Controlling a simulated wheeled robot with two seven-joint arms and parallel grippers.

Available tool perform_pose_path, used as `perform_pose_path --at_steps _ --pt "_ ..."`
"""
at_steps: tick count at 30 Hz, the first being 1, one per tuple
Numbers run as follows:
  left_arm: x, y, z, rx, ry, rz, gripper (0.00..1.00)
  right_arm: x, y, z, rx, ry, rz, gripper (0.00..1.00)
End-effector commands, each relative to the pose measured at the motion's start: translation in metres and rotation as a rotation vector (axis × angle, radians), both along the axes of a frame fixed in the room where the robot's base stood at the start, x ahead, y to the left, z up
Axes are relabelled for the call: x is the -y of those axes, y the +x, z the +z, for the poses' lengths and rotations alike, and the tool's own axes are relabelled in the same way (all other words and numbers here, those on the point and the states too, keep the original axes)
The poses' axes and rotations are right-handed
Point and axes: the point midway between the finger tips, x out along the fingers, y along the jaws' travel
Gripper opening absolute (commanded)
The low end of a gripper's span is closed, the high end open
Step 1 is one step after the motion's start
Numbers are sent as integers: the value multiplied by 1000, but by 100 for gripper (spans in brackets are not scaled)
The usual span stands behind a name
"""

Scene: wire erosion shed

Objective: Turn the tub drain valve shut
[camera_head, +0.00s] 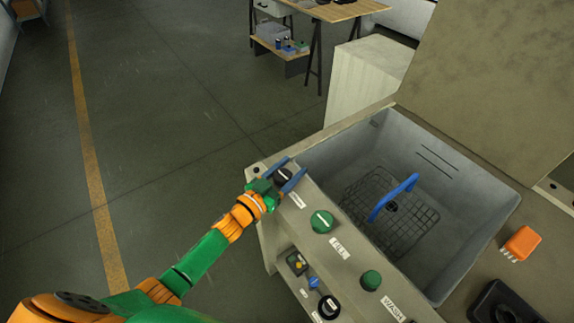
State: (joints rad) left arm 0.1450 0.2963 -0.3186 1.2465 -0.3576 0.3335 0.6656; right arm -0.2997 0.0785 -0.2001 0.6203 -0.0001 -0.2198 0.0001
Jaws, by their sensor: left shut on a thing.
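My left gripper (294,168) reaches in from the lower left to the far left corner of the tub's panel. Its two blue fingers are shut on a dark knob (283,176), one finger on each side. A light mark shows on the knob's top, and the fingers and wrist hide part of it. A small label (297,200) beside it is too small to read surely, so I cannot confirm from it that this is the drain valve. The grey tub (468,180) stands open to the right of the panel. My right gripper is not in view.
Along the panel sit a green knob (322,221) labelled FILL and another green knob (371,280) labelled WASH. A wire basket (405,238) with a blue handle (393,197) lies in the tub. An orange brush (522,243) lies right of the tub. Floor at left is clear.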

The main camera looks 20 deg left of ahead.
Motion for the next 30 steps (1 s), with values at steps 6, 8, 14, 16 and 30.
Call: perform_pose_path --at_steps 6,8,14,16,30 --pt "1 -1 0 1 1 -111 3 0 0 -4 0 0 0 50" --pt "2 -1 1 1 -1 -114 4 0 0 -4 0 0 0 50" --pt "2 -1 1 1 -1 -112 4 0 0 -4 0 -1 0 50" --pt "2 -1 1 1 -1 -112 78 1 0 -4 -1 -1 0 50" --pt "-10 -22 0 -2 0 -112 89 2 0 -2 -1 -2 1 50"
